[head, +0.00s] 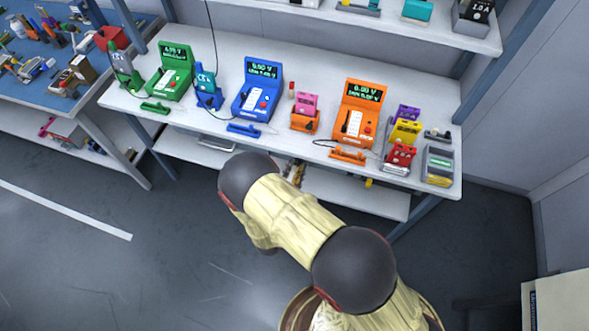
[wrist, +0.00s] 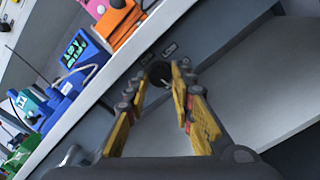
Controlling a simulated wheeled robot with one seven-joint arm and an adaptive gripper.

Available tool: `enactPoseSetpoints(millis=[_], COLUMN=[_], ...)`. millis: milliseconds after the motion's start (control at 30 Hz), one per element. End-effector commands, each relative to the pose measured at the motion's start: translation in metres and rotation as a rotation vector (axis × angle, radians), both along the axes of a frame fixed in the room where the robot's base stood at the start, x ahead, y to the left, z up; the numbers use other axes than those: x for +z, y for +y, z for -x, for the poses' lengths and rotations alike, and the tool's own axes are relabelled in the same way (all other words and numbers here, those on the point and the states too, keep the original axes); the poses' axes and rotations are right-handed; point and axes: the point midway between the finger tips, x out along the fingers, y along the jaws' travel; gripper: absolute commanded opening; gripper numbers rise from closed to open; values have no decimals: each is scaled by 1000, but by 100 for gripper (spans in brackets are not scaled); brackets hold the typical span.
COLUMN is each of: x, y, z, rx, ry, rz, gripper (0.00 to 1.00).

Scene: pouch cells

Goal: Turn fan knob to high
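A dark round knob (wrist: 159,73) shows in the wrist view on the grey panel below the bench's front edge. Two small light labels sit just above it. My gripper (wrist: 159,79) has its yellow fingers apart, and the knob appears between the two fingertips. I cannot tell whether either finger touches it. Which setting the knob points to is too small and dark to read. In the head view, the knob is hidden, and only a bit of my gripper (head: 295,172) shows past my arm at the bench's front edge.
The white bench (head: 215,135) holds a green tester (head: 172,70), a blue tester (head: 257,92) and an orange tester (head: 357,115), with colored blocks to the right. A lower shelf (head: 355,195) sits under the bench. The floor at left is clear.

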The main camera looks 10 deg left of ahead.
Motion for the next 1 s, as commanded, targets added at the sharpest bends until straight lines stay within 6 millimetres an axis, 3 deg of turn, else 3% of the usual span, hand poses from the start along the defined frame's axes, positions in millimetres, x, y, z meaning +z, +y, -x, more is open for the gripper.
enactPoseSetpoints(millis=[367, 900, 933, 1000], x=[0, -1, -1, -1], y=[0, -1, -1, -1], z=[0, 0, 0, 0], rx=[-1, -1, -1, -1], ry=[1, -5, -5, -5], rz=[0, -86, -86, -86], gripper=[1, 0, 24, 28])
